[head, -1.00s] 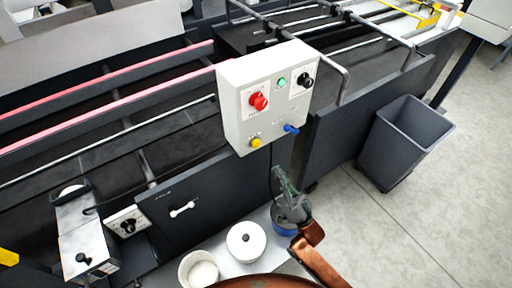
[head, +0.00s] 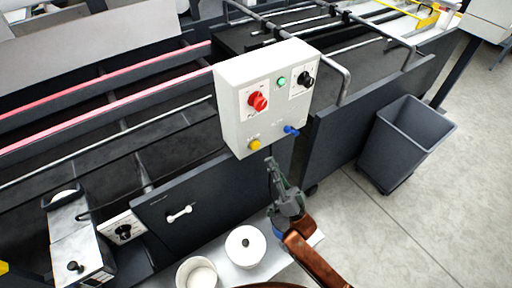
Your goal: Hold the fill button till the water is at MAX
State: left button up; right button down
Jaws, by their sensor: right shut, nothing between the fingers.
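A white control box (head: 268,95) hangs on the front of the machine. It bears a red knob (head: 258,101), a green button (head: 281,82), a black knob (head: 304,78), a yellow button (head: 254,144) and a blue lever-like part (head: 291,130). The labels are too small to read, so I cannot tell which one is the fill button. No water level or MAX mark can be made out. My right gripper (head: 270,164) is shut and empty, pointing up just below the box's lower edge, apart from the yellow button. My left gripper is not in view.
A white lidded pot (head: 245,246) and an open white tub (head: 197,274) stand on a pale shelf below. A blue container is mostly hidden behind my right gripper. A grey bin (head: 408,140) stands on open floor at right. A metal unit (head: 75,245) sits at lower left.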

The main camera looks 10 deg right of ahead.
aim_at(255, 146)
jog(key=shift+w+a+b, duration=0.15)
jog(key=shift+w+a, duration=0.1)
jog(key=shift+w, duration=0.45)
jog(key=shift+w+a+b, duration=0.15)
jog(key=shift+w+a, duration=0.1)
jog(key=shift+w, duration=0.4)
jog(key=shift+w+a+b, duration=0.15)
jog(key=shift+w+a, duration=0.1)
jog(key=shift+w, duration=0.45)
jog(key=shift+w, duration=0.15)
jog(key=shift+w+a, duration=0.15)
jog(key=shift+w, duration=0.1)
jog(key=shift+w+a, duration=0.15)
jog(key=shift+w, duration=0.3)
dwell(5.1)
